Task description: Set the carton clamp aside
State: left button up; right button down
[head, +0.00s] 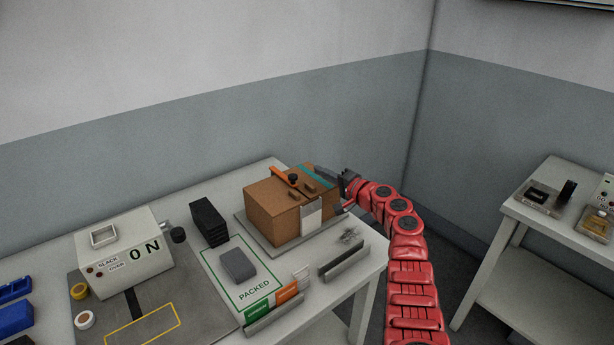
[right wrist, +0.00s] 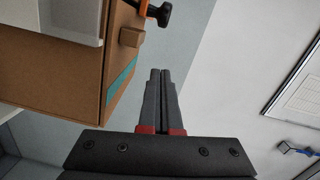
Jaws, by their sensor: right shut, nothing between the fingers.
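The carton clamp (head: 283,176) is an orange bar with a black knob, lying across the top of the brown cardboard carton (head: 268,217). In the right wrist view the clamp's black knob (right wrist: 158,14) shows at the top, at the carton's edge (right wrist: 50,65). My right gripper (head: 320,171) is shut and empty, at the carton's far right top edge, to the right of the clamp. In the right wrist view its fingertips (right wrist: 159,76) are together below the knob, apart from it. Whether the fingers touch the carton cannot be told. My left gripper is not in view.
The carton stands on a grey plate (head: 262,245) on the white table. In front are a PACKED mat (head: 250,290) with a grey block (head: 238,265), a metal rail (head: 343,263) and a card holder (head: 274,314). A black stack (head: 209,222) stands left. A second table (head: 530,217) is right.

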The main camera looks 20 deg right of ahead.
jog(key=shift+x, duration=0.75)
jog(key=a+p, duration=0.2)
jog(key=shift+s+a+f, duration=0.2)
jog(key=shift+s+a, duration=0.05)
jog(key=shift+a, duration=0.05)
jog(key=shift+s+a, duration=0.15)
jog(key=shift+a, duration=0.4)
jog(key=shift+a+f, duration=0.15)
jog(key=shift+p, duration=0.35)
